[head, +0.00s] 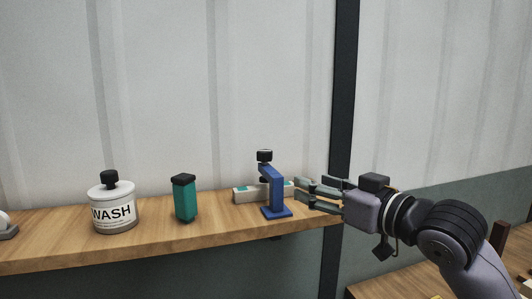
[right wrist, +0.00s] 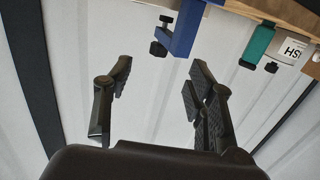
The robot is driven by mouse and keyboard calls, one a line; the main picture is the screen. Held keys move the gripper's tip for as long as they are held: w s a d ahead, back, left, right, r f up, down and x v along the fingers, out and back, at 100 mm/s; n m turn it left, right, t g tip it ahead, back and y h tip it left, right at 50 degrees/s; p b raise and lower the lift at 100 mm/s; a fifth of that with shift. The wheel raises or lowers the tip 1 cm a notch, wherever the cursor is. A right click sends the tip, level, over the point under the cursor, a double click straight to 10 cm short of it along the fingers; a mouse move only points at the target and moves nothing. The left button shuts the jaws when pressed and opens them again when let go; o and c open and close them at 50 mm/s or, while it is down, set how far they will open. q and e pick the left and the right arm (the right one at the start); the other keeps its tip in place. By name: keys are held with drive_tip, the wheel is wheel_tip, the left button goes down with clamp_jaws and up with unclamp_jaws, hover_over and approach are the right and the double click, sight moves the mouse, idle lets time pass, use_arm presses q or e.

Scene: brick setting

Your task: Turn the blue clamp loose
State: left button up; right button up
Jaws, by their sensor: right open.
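The blue clamp (head: 275,190) stands upright on the wooden shelf, with a black knob (head: 264,156) on top. My right gripper (head: 299,191) is open and empty just to the right of the clamp, its fingers pointing left toward it; they look apart from it. In the right wrist view, the clamp (right wrist: 183,30) shows upside down at the top, beyond the open fingers (right wrist: 160,72), with its black knob (right wrist: 157,49) hanging below. Nothing is between the fingers. My left gripper is in neither view.
A teal bottle (head: 185,199) and a white WASH jar (head: 113,207) stand to the left on the shelf (head: 150,236). A dark post (head: 343,90) rises behind my right gripper. Another wooden surface (head: 420,265) lies lower right.

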sight(267, 152)
drive_tip(key=shift+y, duration=0.3)
drive_tip(key=r+p+x, duration=0.1)
drive_tip(key=x, duration=0.4)
drive_tip(key=r+p+x, duration=0.1)
drive_tip(key=p+x, duration=0.1)
drive_tip(key=x, duration=0.3)
drive_tip(key=r+p+x, duration=0.1)
drive_tip(key=p+x, duration=0.1)
drive_tip(key=x, duration=0.4)
drive_tip(key=shift+s+r, duration=0.1)
drive_tip(key=shift+r, duration=0.05)
drive_tip(key=shift+w+a+p, duration=0.3)
drive_tip(key=shift+w+a, duration=0.05)
drive_tip(key=shift+w, duration=0.1)
drive_tip(key=shift+c, duration=0.3)
drive_tip(key=c, duration=1.1)
